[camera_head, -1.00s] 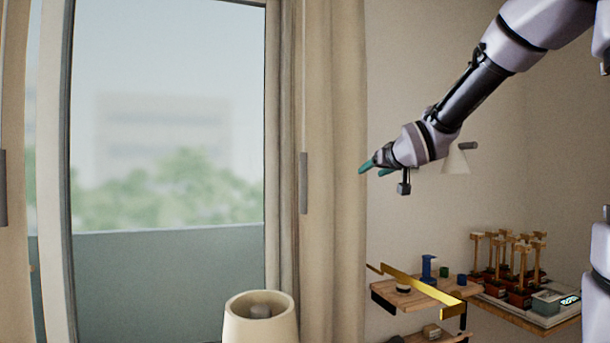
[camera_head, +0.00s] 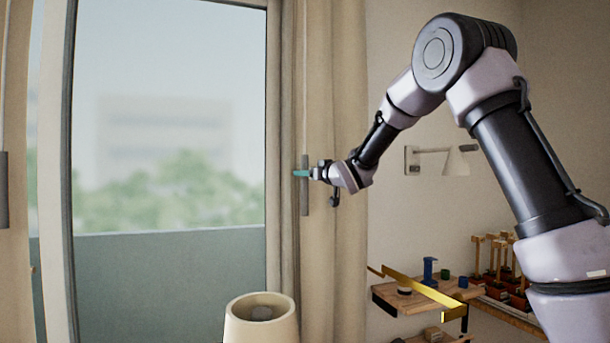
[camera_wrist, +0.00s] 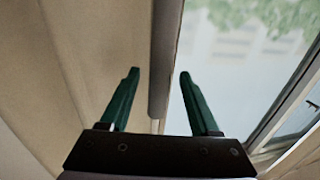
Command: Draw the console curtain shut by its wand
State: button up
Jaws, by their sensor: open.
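A beige curtain (camera_head: 335,90) hangs gathered at the right side of a tall window. A thin wand with a grey handle (camera_head: 304,205) hangs upright at its window-side edge. My gripper (camera_head: 301,173) is at the upper part of this handle. In the wrist view my gripper (camera_wrist: 159,74) has its two green fingers apart, with the grey handle (camera_wrist: 165,60) showing in the gap between them. No finger clearly touches it. The curtain (camera_wrist: 95,50) fills the left of the wrist view, and the window glass (camera_wrist: 250,50) is at the right.
Another curtain (camera_head: 18,260) with a grey wand handle (camera_head: 3,190) is at the far left edge. A cream lampshade (camera_head: 260,320) stands low before the window. A wall lamp (camera_head: 456,163) and a wooden shelf with small items (camera_head: 395,300) are to the right.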

jog(key=shift+x, duration=0.85)
grip_shut()
dwell(0.8)
